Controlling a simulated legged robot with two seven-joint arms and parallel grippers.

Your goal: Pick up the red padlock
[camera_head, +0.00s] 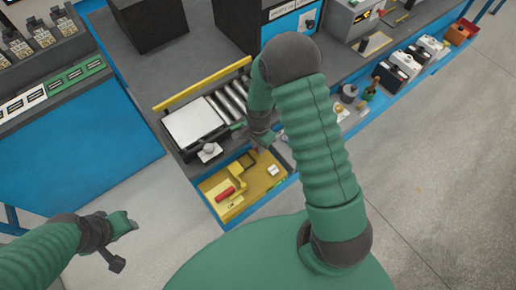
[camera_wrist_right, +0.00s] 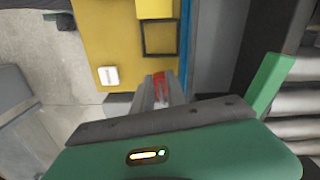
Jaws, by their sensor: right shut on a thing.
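A red thing (camera_wrist_right: 159,84), which looks like the red padlock, shows between the pale fingertips of my right gripper (camera_wrist_right: 160,91) in the right wrist view. The gripper is shut on it, and the fingers hide part of it. In the head view my right gripper (camera_head: 268,145) is above the far part of the yellow tray (camera_head: 222,177); the padlock cannot be made out there. My left gripper (camera_head: 124,236) is over the floor at the lower left, away from the bench. Its jaw opening is unclear.
The tray holds a red cylinder (camera_head: 224,193) and a small white block (camera_head: 272,170), which also shows in the right wrist view (camera_wrist_right: 108,76). A roller conveyor (camera_head: 231,100) and white-topped scale (camera_head: 195,122) stand beside it. Several boxes line the bench's right side.

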